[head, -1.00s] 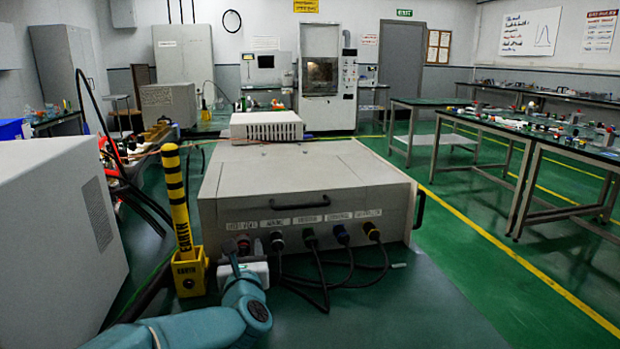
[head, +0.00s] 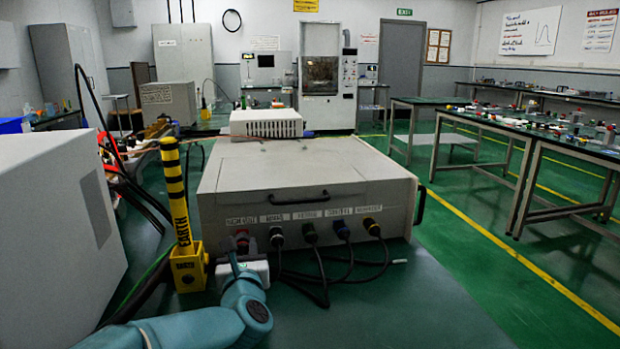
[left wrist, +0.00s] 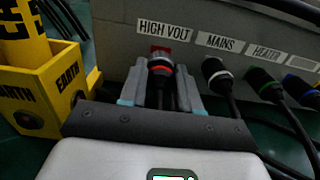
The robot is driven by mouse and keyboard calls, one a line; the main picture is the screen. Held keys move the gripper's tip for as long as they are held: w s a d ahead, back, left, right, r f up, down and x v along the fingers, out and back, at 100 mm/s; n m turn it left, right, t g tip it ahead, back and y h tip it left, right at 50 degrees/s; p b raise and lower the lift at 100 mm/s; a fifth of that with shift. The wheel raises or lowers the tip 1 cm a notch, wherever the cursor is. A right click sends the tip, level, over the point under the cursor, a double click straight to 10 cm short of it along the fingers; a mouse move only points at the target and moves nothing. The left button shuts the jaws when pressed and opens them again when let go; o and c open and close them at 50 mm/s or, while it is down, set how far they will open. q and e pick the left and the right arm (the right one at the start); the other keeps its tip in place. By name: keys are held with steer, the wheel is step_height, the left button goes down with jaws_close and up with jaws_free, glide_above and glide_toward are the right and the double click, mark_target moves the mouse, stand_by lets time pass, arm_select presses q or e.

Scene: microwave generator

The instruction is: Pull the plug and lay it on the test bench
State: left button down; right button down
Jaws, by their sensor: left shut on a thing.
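The high-voltage plug (left wrist: 161,72), black with a red ring, is under the "HIGH VOLT" label at the left of the generator's front panel. In the head view its red part (head: 242,241) shows at the panel. My left gripper (left wrist: 162,92) is shut on it, one finger on each side. In the head view this gripper (head: 236,262) is low in front of the panel. A red patch of the socket (left wrist: 160,49) shows behind the plug; I cannot tell how far in the plug sits. The green bench top (head: 400,300) is in front of the generator (head: 300,180). My right gripper is out of view.
Several other plugs with cables, such as the mains plug (left wrist: 215,72), are to the right. A yellow earth stick stands in its yellow holder (head: 189,270) close to the left. A large grey box (head: 55,240) fills the left side.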

mark_target(243, 253)
arm_select(q)
steer(key=shift+s+d+b, duration=0.25)
steer(key=shift+s+b, duration=0.5)
steer(key=shift+s, duration=0.4)
steer(key=shift+s+d+b, duration=0.2)
steer(key=shift+s+b, duration=0.55)
steer(key=shift+s, duration=0.4)
steer(key=shift+b, duration=0.55)
